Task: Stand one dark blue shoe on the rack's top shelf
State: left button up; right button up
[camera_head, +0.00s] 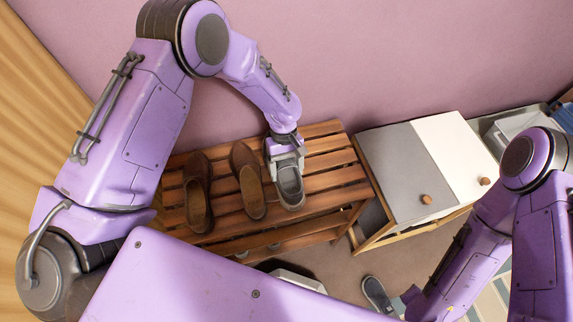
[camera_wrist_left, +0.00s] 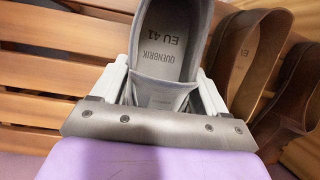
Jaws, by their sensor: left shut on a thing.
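A dark blue-grey shoe (camera_head: 291,190) is upright at the right part of the wooden rack's top shelf (camera_head: 335,162). In the left wrist view the gripper (camera_wrist_left: 165,95) has a finger on each side of the shoe (camera_wrist_left: 168,45), whose insole reads EU 41. I cannot tell whether its sole touches the slats. A second dark shoe (camera_head: 377,294) lies on the floor at the rack's front right. My right gripper is out of view.
Brown shoes (camera_head: 249,182) and (camera_head: 198,194) stand left of the held shoe. A cabinet (camera_head: 405,165) with grey and white top panels is right of the rack. Slats right of the held shoe are bare. The pink wall (camera_head: 350,60) is close behind.

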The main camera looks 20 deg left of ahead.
pick_arm(q)
jog(key=shift+f, duration=0.1)
jog(key=o, duration=1.2)
jog(key=b+v, duration=0.2)
jog(key=v, duration=1)
jog(key=shift+s, duration=0.1)
